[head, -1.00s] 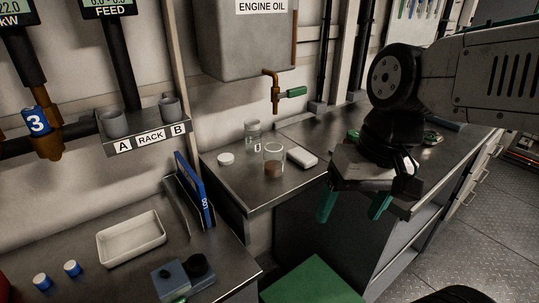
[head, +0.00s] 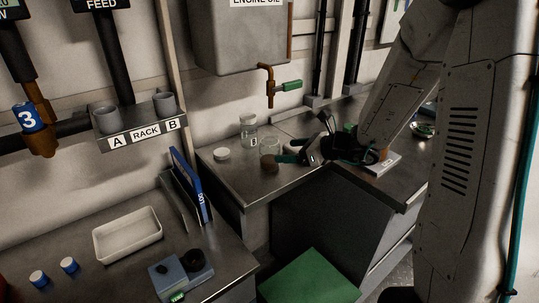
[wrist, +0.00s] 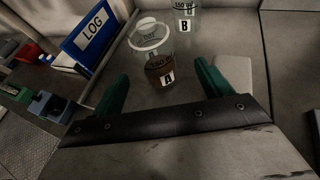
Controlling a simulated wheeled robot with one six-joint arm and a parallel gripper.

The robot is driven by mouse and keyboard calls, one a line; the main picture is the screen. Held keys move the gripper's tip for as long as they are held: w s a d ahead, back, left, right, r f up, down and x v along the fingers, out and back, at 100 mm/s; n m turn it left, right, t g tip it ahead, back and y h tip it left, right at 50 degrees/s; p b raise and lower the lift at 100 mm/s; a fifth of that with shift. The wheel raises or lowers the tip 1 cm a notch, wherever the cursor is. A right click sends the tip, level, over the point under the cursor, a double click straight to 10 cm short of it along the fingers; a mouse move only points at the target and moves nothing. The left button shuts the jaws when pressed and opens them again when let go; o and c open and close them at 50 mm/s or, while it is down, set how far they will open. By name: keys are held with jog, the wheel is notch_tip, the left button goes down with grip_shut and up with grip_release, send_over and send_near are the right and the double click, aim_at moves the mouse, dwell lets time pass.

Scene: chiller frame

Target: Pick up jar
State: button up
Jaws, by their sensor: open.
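A clear open jar (head: 269,147) with dark brown contents stands upright on the metal counter. In the wrist view, this jar (wrist: 159,64) carries an A label and sits ahead of and between my green fingertips. A second clear jar (head: 248,127) stands behind it; it shows a B label in the wrist view (wrist: 186,14). My gripper (head: 284,151) is open and level beside the A jar, coming from the right. The fingers partly cover that jar in the head view. I cannot tell whether a finger touches it.
A white lid (head: 222,154) lies left of the jars. A pale block (wrist: 233,73) lies beside the right finger. A tap (head: 270,88) hangs above the counter. A blue LOG binder (head: 190,183) and white tray (head: 128,236) are on the lower-left bench.

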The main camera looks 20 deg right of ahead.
aim_at(277, 151)
jog(key=x, duration=0.7)
jog(key=shift+a+r, duration=0.1)
jog(key=shift+a, duration=0.35)
jog(key=c, duration=1.2)
jog(key=shift+r, duration=0.15)
